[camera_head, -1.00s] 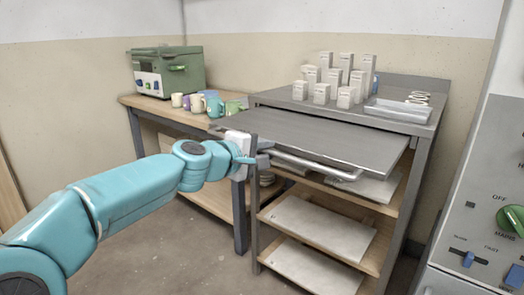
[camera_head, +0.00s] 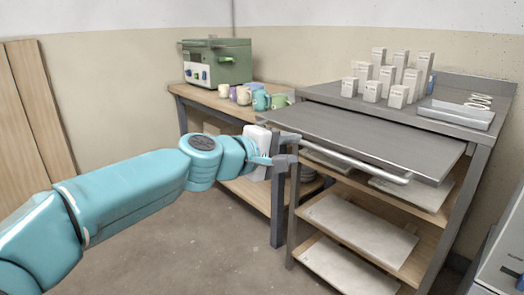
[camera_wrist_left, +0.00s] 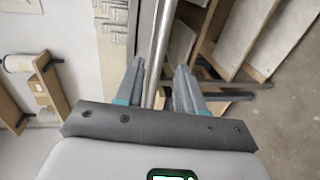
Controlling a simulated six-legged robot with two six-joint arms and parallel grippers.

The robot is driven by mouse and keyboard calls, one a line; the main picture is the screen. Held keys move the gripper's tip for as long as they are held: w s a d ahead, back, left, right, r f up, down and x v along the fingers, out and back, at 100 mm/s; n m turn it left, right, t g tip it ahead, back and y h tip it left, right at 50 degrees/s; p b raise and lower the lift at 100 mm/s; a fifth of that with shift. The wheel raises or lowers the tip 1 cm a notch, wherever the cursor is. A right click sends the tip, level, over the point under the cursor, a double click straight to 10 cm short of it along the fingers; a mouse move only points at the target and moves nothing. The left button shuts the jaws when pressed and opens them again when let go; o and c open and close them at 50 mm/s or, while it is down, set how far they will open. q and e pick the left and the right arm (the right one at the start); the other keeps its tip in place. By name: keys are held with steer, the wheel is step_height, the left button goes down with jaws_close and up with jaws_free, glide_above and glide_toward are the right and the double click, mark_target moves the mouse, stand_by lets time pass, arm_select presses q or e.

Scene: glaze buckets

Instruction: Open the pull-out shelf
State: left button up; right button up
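The pull-out shelf (camera_head: 350,133) is a flat grey panel. It juts forward from under the top of a grey metal rack (camera_head: 478,130), so it stands well out. A silver bar handle (camera_head: 360,166) runs along below its front edge. My left gripper (camera_head: 291,150) is at the left end of this bar. In the left wrist view, the bar (camera_wrist_left: 161,35) passes between the two spread fingers of my left gripper (camera_wrist_left: 160,68), with gaps visible on both sides. My right gripper is out of view.
Small white boxes (camera_head: 385,75) and a grey tray (camera_head: 456,113) stand on the rack top. Pale slabs (camera_head: 360,228) lie on lower shelves. A wooden table (camera_head: 200,97) at the left holds mugs (camera_head: 261,100) and a green machine (camera_head: 217,62). The floor in front is clear.

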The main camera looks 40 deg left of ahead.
arm_select(q)
steer(key=v, duration=0.8)
steer(key=shift+s+p, duration=0.3)
steer(key=shift+s, duration=0.1)
steer(key=shift+d, duration=0.1)
